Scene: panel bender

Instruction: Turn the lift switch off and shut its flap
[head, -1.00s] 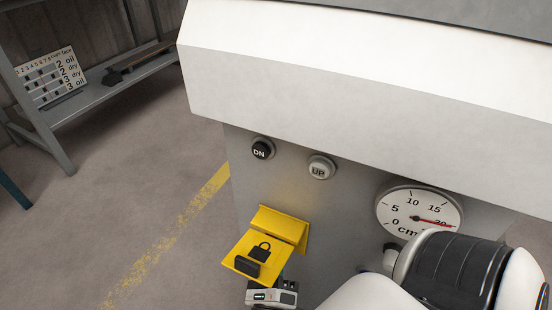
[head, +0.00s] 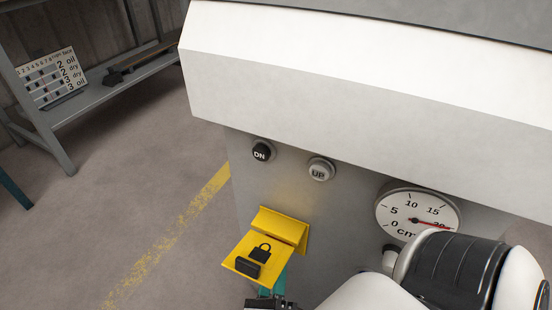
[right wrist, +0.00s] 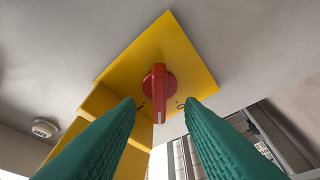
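The yellow flap (head: 247,270) with a padlock sign and a black grip stands out from its yellow mount on the grey machine front. It is open. The red lift switch (right wrist: 158,85) sits on a yellow plate in the right wrist view; the flap hides it in the head view. Its handle points down in that picture, between two small dark marks, the right one like an O. My right gripper (right wrist: 160,103) is open, green fingertips on either side of the handle with a gap at each side. It shows below the flap in the head view (head: 272,292). My left gripper is out of view.
Above the flap are a black DN button (head: 261,150) and a grey UP button (head: 320,168). A cm dial (head: 418,212) is to the right, partly behind my arm. The machine's white ledge (head: 350,80) overhangs above. The floor at left is free up to a bench (head: 120,82).

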